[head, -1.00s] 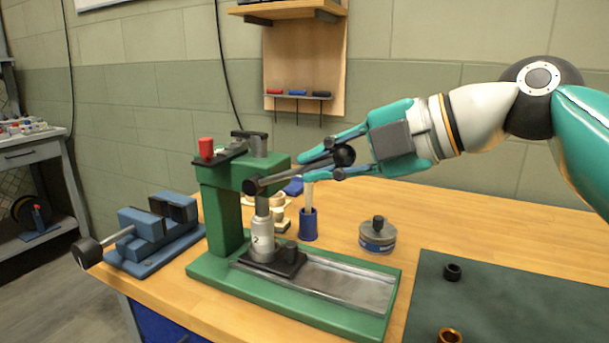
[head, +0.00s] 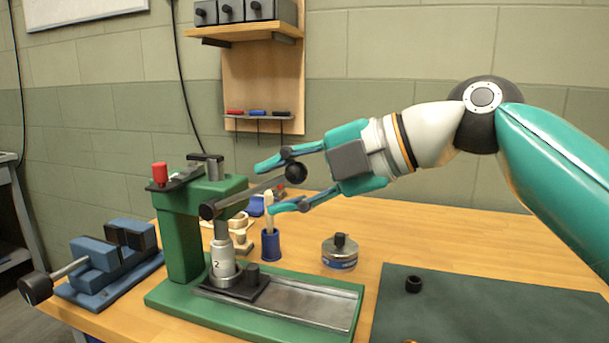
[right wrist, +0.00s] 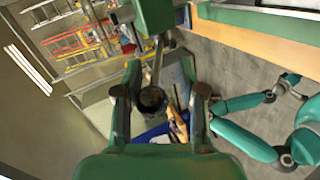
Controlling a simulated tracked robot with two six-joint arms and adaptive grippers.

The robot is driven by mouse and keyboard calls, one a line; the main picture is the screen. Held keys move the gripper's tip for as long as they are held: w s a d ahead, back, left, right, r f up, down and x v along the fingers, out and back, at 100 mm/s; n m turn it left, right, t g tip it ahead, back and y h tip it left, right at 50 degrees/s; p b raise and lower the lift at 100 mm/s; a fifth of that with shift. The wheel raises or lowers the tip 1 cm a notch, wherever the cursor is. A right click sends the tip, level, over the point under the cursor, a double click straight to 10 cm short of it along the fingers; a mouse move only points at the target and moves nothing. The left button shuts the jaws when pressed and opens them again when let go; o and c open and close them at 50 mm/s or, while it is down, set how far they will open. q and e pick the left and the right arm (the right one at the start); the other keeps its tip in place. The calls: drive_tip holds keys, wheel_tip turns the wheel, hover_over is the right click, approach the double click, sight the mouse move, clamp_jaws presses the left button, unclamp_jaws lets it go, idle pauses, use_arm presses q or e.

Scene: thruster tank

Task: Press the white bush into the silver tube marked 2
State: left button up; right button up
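The silver tube (head: 222,262) marked 2 stands upright on a dark plate on the green press (head: 185,235), below its ram. I cannot make out the white bush; it may be hidden at the tube's top. The press lever (head: 250,190) slants up to the right and ends in a black ball knob (head: 296,172). My right gripper (head: 268,186) is open, its fingers spread above and below the lever by the knob, holding nothing. The knob (right wrist: 153,100) also shows between the fingers in the right wrist view. Teal links of mine (right wrist: 245,135) show there, but the left gripper's state is unclear.
A blue vise (head: 110,260) stands left of the press. A blue cup (head: 271,244) with a pale stick and a round metal tin (head: 339,253) stand behind and right. A dark mat (head: 480,310) with a black ring (head: 413,284) lies at the right.

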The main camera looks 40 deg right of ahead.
drive_tip(key=v, duration=1.2)
